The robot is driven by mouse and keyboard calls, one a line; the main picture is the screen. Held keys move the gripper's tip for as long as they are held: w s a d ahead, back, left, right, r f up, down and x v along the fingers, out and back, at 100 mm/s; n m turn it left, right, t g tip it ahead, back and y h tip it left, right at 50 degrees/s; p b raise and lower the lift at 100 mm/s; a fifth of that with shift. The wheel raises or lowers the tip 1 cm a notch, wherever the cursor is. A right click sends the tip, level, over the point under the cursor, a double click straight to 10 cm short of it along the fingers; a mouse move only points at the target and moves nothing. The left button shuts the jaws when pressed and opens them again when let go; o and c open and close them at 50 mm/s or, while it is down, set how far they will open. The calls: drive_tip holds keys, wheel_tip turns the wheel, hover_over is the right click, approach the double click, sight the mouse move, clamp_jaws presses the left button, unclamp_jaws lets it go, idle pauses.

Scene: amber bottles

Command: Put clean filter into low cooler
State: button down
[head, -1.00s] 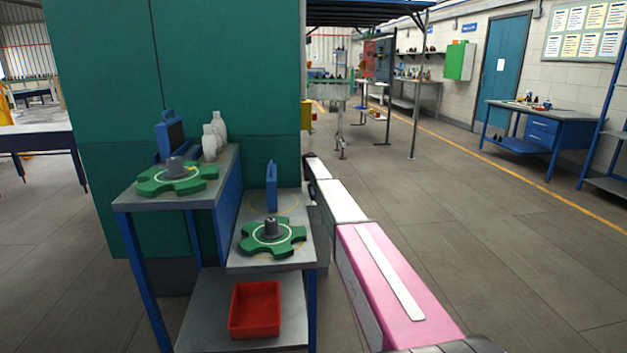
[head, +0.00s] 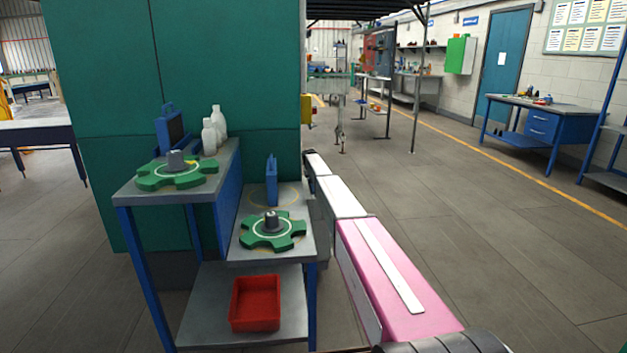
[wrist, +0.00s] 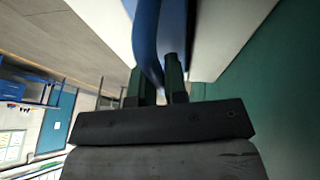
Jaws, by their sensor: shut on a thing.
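In the wrist view my gripper (wrist: 155,70) is shut on a blue part (wrist: 147,38), which runs on out of the top of the picture. The rest of that part is out of sight, so I cannot tell its full shape. In the head view my arm hides the gripper. A blue upright panel (head: 271,182) stands on the lower stand (head: 234,254), behind a green lobed wheel (head: 288,239) with a grey knob. Another blue panel with a handle (head: 169,131) stands on the higher stand (head: 126,196), behind a second green wheel (head: 150,182). I cannot tell which is the cooler.
A red tray (head: 256,318) sits on the bottom shelf (head: 206,330). White bottles (head: 209,138) stand on the higher stand. A tall green panel (head: 240,70) rises behind. The floor right of my arm is clear up to a blue desk (head: 543,129).

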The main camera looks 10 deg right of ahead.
drive_tip(key=shift+f, duration=0.35)
idle(0.4)
drive_tip(key=c, duration=1.1)
unclamp_jaws()
wheel_tip(320, 180, up, 20)
drive_tip(key=s+r, duration=0.4)
drive_tip(key=s, duration=0.5)
drive_tip(key=s+r, duration=0.4)
drive_tip(key=s, duration=0.4)
drive_tip(key=s+f+g+y, duration=0.1)
drive_tip(key=s+f, duration=1.1)
drive_tip(key=s, duration=0.3)
drive_tip(key=s+f+g, duration=0.1)
drive_tip(key=s+f, duration=1)
drive_tip(key=s, duration=0.4)
drive_tip(key=s+f+g, duration=0.1)
drive_tip(key=s+f, duration=0.2)
drive_tip(key=s, duration=0.7)
drive_tip(key=s+f, duration=0.4)
drive_tip(key=s, duration=0.6)
drive_tip(key=s+f+g+y, duration=0.1)
drive_tip(key=s+f, duration=0.2)
drive_tip(key=s, duration=0.7)
drive_tip(key=shift+s+f+g, duration=0.3)
drive_tip(key=shift+s+f, duration=0.05)
drive_tip(key=shift+s, duration=0.05)
